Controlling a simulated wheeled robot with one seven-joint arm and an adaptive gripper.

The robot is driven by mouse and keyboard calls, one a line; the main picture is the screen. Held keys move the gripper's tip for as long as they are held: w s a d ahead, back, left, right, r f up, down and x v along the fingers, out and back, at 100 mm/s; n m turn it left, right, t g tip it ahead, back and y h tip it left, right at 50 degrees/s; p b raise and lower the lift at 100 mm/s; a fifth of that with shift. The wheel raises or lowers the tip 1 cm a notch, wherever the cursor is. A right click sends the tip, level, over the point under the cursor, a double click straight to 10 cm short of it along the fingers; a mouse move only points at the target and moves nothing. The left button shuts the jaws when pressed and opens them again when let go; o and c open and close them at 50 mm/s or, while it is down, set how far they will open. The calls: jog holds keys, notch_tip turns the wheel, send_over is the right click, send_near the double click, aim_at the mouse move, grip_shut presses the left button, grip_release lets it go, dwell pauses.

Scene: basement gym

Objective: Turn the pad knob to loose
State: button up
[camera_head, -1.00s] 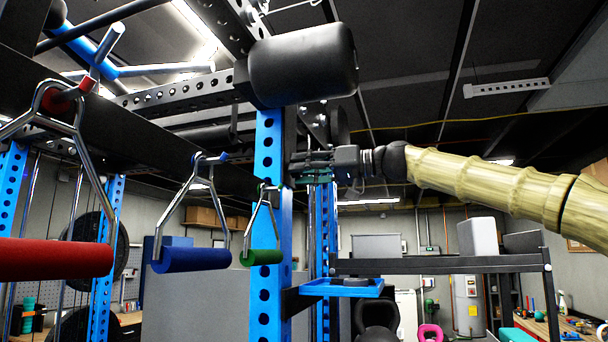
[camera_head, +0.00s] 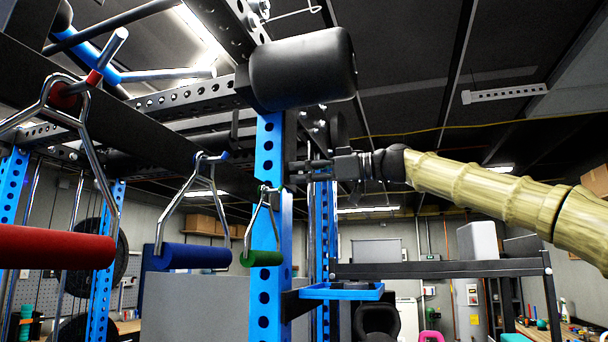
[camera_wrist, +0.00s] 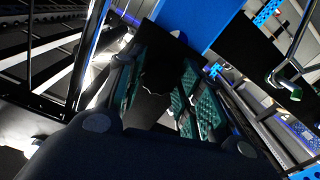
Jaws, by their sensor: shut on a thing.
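My gripper (camera_head: 305,165) reaches in from the right at the blue upright (camera_head: 266,220), just below a black padded roller (camera_head: 302,68). In the wrist view my gripper (camera_wrist: 160,90) has its green-padded fingers on both sides of a dark thing (camera_wrist: 158,76), which appears to be the pad knob. The fingers are closed on it. The knob's outline and any marking on it cannot be made out. In the head view the knob is hidden by the fingers and the upright.
Red (camera_head: 55,247), blue (camera_head: 190,257) and green (camera_head: 262,258) handles hang at the left, the green one close to the upright. A blue tray (camera_head: 342,291) sits below my gripper. A black rack beam (camera_head: 440,268) runs under my arm.

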dwell(0.4)
jog(key=o, duration=1)
jog(key=shift+o, duration=0.2)
jog(key=v, duration=1.2)
jog(key=shift+f, duration=0.1)
